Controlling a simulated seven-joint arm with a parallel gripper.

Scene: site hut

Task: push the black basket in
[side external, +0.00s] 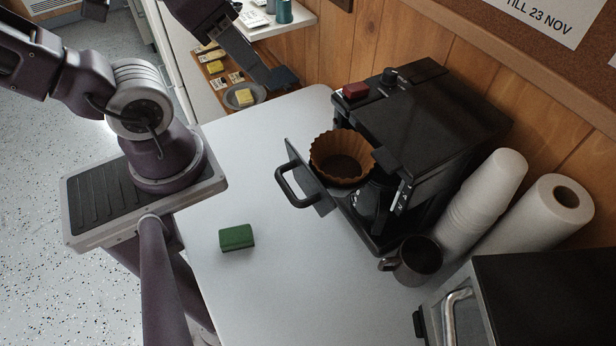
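The black basket (318,190) sticks out of the front of the black coffee machine (435,110), with its looped handle (287,182) facing left. A brown fluted paper filter (342,158) sits in the basket and looks empty. The basket's inner end is hidden by the filter and the machine. My gripper (284,78) is up and to the left of the machine, apart from the basket and its handle. It is seen small and dark from the side, so the gap between its fingers cannot be made out.
A green sponge (236,237) lies on the white table (240,180). A dark mug (417,261), stacked white cups (482,205) and a paper roll (540,220) stand right of the machine. A steel-fronted appliance (465,310) is at bottom right. The table left of the handle is clear.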

